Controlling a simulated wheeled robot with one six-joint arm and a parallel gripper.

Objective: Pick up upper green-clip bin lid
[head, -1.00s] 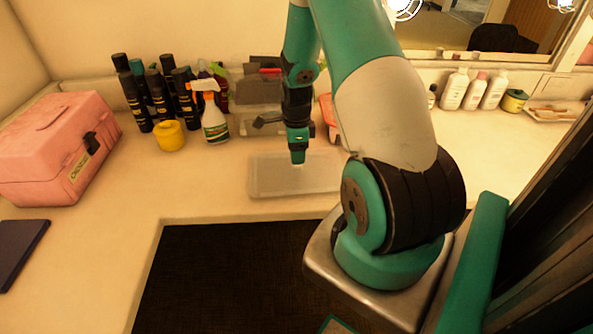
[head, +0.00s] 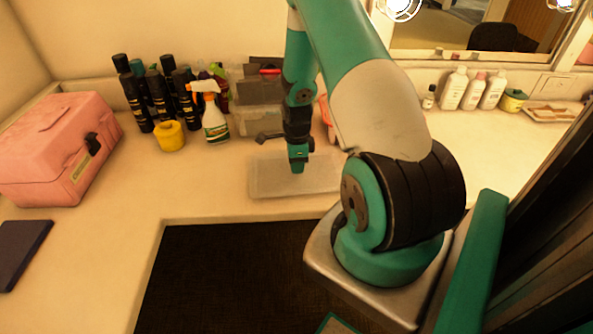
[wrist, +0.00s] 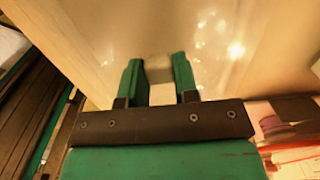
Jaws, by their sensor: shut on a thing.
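The bin lid (head: 268,182) looks like a flat, clear, pale rectangle on the cream counter, in the middle of the head view. My gripper (head: 298,170) reaches straight down onto it. In the wrist view my gripper (wrist: 158,72) has its two green fingers shut on a small pale block-like part of the lid (wrist: 158,70). The glossy lid surface (wrist: 215,45) fills the area beyond the fingers. No green clip can be made out. I cannot tell whether another lid or bin lies beneath.
Behind stand stacked clear bins (head: 258,120), a spray bottle (head: 214,122), a yellow jar (head: 170,136) and several dark bottles (head: 140,100). A pink case (head: 60,150) sits at left. White bottles (head: 472,92) stand at right. Counter left of the lid is clear.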

